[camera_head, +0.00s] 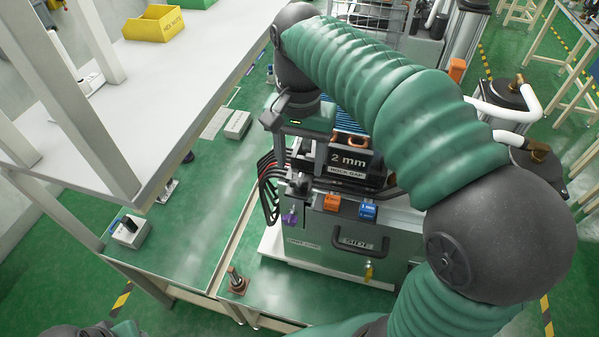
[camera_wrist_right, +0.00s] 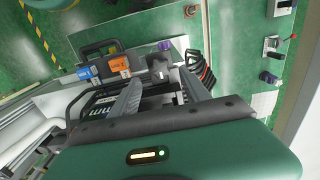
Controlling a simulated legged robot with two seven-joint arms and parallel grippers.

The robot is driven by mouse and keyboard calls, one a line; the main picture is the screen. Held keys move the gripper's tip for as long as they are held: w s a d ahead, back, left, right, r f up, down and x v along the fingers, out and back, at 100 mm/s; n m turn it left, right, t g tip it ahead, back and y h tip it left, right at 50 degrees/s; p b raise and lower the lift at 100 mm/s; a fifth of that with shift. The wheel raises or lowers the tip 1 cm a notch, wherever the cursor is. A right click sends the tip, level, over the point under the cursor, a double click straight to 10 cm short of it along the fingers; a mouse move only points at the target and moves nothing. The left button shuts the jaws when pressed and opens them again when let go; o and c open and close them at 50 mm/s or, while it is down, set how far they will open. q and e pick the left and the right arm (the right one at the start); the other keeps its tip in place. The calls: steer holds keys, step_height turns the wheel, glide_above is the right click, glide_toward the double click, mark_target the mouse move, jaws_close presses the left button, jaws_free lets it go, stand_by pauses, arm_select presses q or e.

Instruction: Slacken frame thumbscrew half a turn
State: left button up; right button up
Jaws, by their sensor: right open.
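The sieve machine's grey frame box (camera_head: 350,240) has a "SIDE" panel with a black handle. A dark lobed knob (camera_wrist_right: 158,68), which looks like the frame thumbscrew, sits at the box's edge in the right wrist view. My right gripper (camera_wrist_right: 160,77) is open, its two ribbed fingers on either side of that knob; I cannot tell whether they touch it. In the head view my right gripper (camera_head: 300,165) hangs over the box's left corner and partly hides it. A purple knob (camera_head: 290,217) is just below, also in the wrist view (camera_wrist_right: 165,46). My left gripper is not in view.
Orange (camera_head: 331,203) and blue (camera_head: 368,210) blocks sit on the box's top edge, near a "2 mm" plate (camera_head: 349,161). Black cables (camera_head: 268,187) bunch at its left side. A white shelf (camera_head: 190,75) stands left.

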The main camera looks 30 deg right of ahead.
mark_target(299, 178)
steer(key=f, duration=0.3)
steer(key=shift+w+a+f, duration=0.1)
steer(key=shift+w+a, duration=0.1)
steer(key=shift+w, duration=0.1)
steer(key=shift+s+a+f, duration=0.1)
steer(key=shift+s+f, duration=0.1)
steer(key=shift+f, duration=0.05)
steer(key=shift+s+a, duration=0.1)
steer(key=shift+s, duration=0.25)
steer(key=shift+w+d+f, duration=0.15)
steer(key=shift+w+d, duration=0.1)
steer(key=shift+w, duration=0.05)
steer(key=c, duration=0.6)
jaws_close()
